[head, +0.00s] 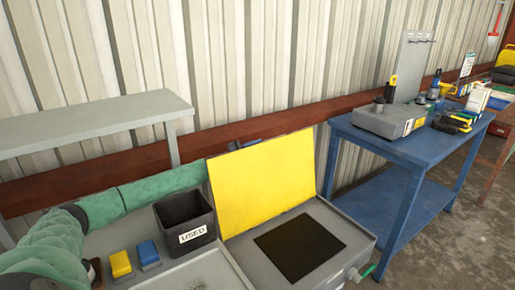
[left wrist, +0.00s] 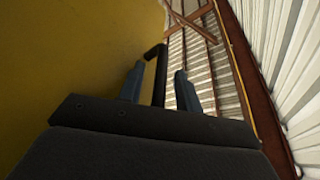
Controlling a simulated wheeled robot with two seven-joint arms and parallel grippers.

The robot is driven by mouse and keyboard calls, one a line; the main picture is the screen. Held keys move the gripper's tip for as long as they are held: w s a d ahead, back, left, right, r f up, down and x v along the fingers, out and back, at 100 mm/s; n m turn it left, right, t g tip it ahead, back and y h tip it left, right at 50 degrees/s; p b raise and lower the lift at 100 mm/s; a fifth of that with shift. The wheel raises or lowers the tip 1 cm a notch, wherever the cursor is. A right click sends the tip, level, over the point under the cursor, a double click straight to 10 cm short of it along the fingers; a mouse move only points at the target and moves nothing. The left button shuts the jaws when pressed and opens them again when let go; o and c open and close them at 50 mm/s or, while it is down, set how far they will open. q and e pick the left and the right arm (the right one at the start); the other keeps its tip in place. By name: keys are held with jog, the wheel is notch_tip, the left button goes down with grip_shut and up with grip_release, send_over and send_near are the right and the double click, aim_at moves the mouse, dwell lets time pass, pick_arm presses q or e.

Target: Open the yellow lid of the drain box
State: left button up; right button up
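The yellow lid (head: 265,182) of the grey drain box (head: 337,262) stands raised, tilted back from the box, and the box's dark square opening (head: 299,246) is uncovered. My left arm reaches in from the left and passes behind the lid. Only a bit of my left gripper (head: 246,143) shows above the lid's top edge; the rest is hidden. In the left wrist view the blue fingers of my left gripper (left wrist: 160,87) are apart, with a black handle bar (left wrist: 159,72) between them, closer to the left finger. The lid's yellow face (left wrist: 75,55) fills the left side there. My right gripper is not in view.
A black bin marked USED (head: 186,222), a yellow block (head: 121,264) and a blue block (head: 149,254) stand left of the lid. A grey shelf (head: 90,120) is at the left. A blue workbench (head: 405,150) with tools stands at the right. The corrugated wall is close behind.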

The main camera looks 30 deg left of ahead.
aim_at(261, 152)
pick_arm(q)
jog(key=shift+d, duration=0.1)
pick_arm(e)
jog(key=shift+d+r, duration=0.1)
pick_arm(q)
grip_shut()
jog(key=d, duration=0.1)
jog(key=s+d+r+m, duration=0.1)
jog(key=d, duration=0.1)
jog(key=s+d+m, duration=0.1)
jog(key=shift+d+r+g, duration=0.2)
jog(key=shift+d+g, duration=0.1)
jog(key=shift+g, duration=0.1)
jog(key=shift+s+d+m, duration=0.1)
jog(key=shift+d+m, duration=0.3)
jog(key=shift+d, duration=0.05)
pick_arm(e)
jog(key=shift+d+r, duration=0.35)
pick_arm(q)
grip_release()
jog(key=shift+a, duration=0.1)
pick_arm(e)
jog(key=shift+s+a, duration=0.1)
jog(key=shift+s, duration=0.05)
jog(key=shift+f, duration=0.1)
